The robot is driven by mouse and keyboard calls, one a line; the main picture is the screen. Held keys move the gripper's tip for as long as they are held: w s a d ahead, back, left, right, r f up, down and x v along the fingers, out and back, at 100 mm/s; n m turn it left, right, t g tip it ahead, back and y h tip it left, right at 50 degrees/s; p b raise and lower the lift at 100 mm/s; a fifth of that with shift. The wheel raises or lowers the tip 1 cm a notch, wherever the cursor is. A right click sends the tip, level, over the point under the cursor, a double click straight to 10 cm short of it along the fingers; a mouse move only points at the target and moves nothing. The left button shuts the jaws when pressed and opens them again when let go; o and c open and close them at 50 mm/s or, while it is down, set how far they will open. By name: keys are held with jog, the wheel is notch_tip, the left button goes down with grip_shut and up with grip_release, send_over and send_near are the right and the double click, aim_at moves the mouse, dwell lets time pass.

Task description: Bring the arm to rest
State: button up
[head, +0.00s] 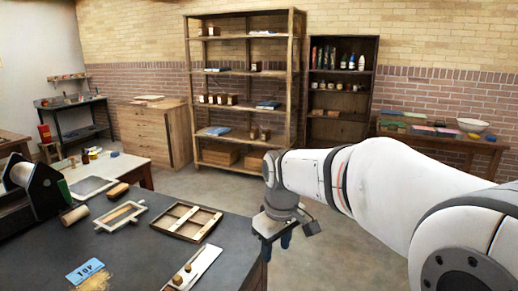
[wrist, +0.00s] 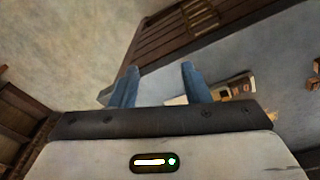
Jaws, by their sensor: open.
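My gripper (head: 278,240) hangs from my white arm, pointing down just off the right edge of the dark work table (head: 140,228) in the head view. In the wrist view my gripper (wrist: 158,84) shows two blue fingers, spread apart with nothing held between them. The arm is stretched out across the right side of the head view.
The table holds a wooden divided frame (head: 186,221), a small framed screen (head: 121,214), a blue "TOP" card (head: 85,271) and a white board with wooden knobs (head: 192,269). Tall shelves (head: 246,85) stand behind. Open floor (head: 325,240) lies right of the table.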

jog(key=s+d+f+m, duration=0.2)
jog(key=s+d+m, duration=0.2)
jog(key=s, duration=0.4)
jog(key=s+d+f+m+t, duration=0.1)
jog(key=s+d+f+m, duration=0.1)
jog(key=s+d+m, duration=0.2)
jog(key=s+d, duration=0.3)
jog(key=s, duration=0.2)
jog(key=shift+f, duration=0.2)
